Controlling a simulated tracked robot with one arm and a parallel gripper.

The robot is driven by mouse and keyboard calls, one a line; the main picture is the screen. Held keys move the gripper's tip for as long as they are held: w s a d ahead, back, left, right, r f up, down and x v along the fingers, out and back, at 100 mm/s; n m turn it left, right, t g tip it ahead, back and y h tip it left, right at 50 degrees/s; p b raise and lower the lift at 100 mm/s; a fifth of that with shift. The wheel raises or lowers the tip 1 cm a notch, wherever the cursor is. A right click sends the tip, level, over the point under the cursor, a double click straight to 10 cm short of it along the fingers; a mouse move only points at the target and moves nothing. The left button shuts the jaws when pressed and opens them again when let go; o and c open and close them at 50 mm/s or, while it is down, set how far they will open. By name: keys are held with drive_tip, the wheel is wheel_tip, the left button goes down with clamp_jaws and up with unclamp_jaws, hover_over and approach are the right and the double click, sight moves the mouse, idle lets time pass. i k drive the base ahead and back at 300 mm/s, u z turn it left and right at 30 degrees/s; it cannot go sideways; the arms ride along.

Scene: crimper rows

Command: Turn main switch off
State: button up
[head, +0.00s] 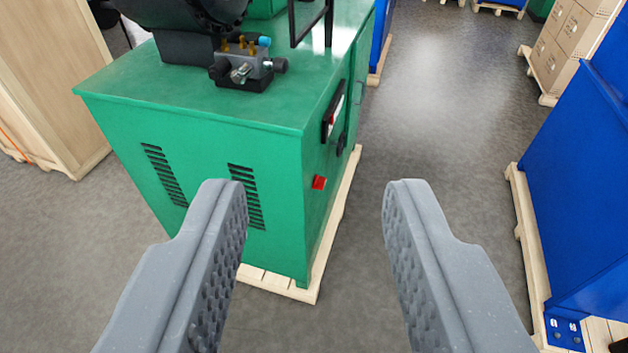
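A green machine cabinet (200,120) stands on a wooden pallet at the centre left. On its right side face is a small red switch (319,183), low near the front corner. Above it on the same face is a dark panel (333,111) with a light area and a bit of red. A small black part (341,144) sits between them. Which of these is the main switch is not labelled in view. My gripper (315,190) is wide open and empty, its two grey fingers in the foreground. The red switch shows in the gap between the fingertips, farther away and not touched.
Blue machines (585,170) on pallets stand at the right. Cardboard boxes (574,40) are stacked at the back right, and a wooden crate (50,80) stands at the left. The grey floor aisle (435,110) right of the green cabinet is clear.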

sight(319, 183)
drive_tip(key=i, duration=0.9)
drive_tip(key=z, duration=0.1)
